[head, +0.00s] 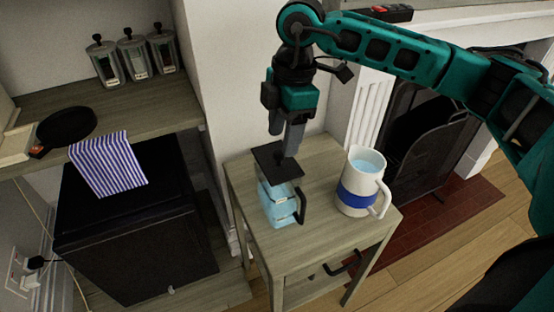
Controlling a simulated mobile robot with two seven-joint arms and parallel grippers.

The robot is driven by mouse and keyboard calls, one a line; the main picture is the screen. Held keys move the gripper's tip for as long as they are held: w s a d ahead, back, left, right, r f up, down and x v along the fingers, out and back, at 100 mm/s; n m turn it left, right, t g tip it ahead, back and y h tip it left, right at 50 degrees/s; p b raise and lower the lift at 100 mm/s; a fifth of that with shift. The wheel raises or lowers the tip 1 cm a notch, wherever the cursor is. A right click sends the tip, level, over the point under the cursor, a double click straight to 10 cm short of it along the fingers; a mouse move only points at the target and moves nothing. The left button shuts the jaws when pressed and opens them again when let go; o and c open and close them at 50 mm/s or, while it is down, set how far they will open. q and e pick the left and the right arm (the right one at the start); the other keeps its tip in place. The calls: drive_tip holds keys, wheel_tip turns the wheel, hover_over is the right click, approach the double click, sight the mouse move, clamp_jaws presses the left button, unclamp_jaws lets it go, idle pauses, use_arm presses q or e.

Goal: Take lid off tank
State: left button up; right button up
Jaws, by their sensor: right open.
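A clear tank (278,206) with blue water and a dark handle stands on the small wooden side table (323,249). A black square lid (272,174) lies over its top, a little tilted in the picture. My right gripper (289,152) points down just above the lid, at its knob area. Its jaws are open. The lid's knob is hidden by the fingers, and I cannot tell whether they touch it. My left gripper is not in view.
A white jug (362,180) with a blue band and water stands right of the tank. The table's front is fairly clear. A fireplace is behind at right.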

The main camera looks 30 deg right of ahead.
sight(280, 152)
drive_tip(key=f, duration=0.4)
drive_tip(key=shift+w+a+f, duration=0.25)
drive_tip(key=shift+f, duration=0.05)
clamp_jaws()
